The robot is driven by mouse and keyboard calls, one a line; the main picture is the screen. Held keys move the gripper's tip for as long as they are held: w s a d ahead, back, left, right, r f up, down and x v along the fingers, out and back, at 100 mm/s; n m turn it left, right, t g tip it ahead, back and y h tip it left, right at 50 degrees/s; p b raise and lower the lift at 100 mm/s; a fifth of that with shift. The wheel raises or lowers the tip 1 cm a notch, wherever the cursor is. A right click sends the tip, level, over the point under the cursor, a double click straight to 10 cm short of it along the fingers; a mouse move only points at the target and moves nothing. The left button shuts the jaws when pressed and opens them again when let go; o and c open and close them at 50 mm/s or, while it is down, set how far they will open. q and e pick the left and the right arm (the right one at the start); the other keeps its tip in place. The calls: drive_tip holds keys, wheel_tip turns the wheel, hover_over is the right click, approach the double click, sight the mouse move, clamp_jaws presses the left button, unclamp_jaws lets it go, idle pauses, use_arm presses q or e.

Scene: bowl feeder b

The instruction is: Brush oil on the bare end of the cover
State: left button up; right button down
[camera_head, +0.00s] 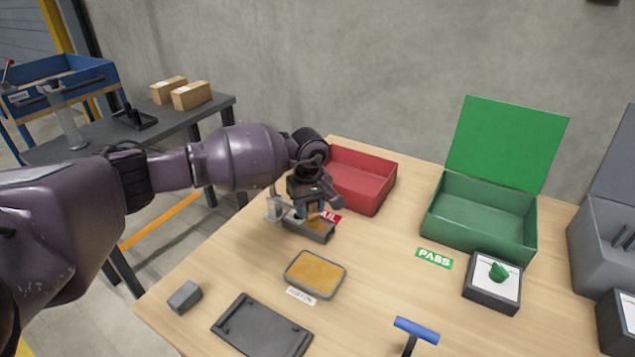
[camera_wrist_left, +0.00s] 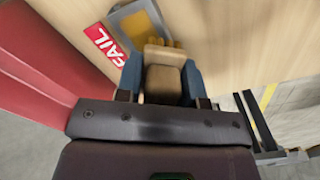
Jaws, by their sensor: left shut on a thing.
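My left gripper (camera_head: 308,212) is shut on a tan wooden block that looks like a brush. In the left wrist view the brush (camera_wrist_left: 163,80) sits between the two blue fingers (camera_wrist_left: 162,78), with yellowish tips at its far end. The tips are over a small grey tray (camera_head: 312,232) with a yellow-brown bottom, which also shows in the wrist view (camera_wrist_left: 122,14); I cannot tell whether they touch it. The gripper hides part of this tray. I cannot tell for sure which thing is the cover. My right gripper is not in view.
A rounded dish with tan filling (camera_head: 315,273), a dark flat tray (camera_head: 262,326), a grey block (camera_head: 184,297) and a blue-handled tool (camera_head: 416,330) are nearer the front. A red bin (camera_head: 362,180) stands behind the gripper. A green box (camera_head: 480,217) is right, beside a green knob (camera_head: 498,271).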

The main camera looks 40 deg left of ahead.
use_arm(q)
wheel_tip(320, 180, up, 4)
drive_tip(key=shift+f+p, duration=0.25)
drive_tip(key=shift+p, duration=0.4)
drive_tip(key=shift+r, duration=0.1)
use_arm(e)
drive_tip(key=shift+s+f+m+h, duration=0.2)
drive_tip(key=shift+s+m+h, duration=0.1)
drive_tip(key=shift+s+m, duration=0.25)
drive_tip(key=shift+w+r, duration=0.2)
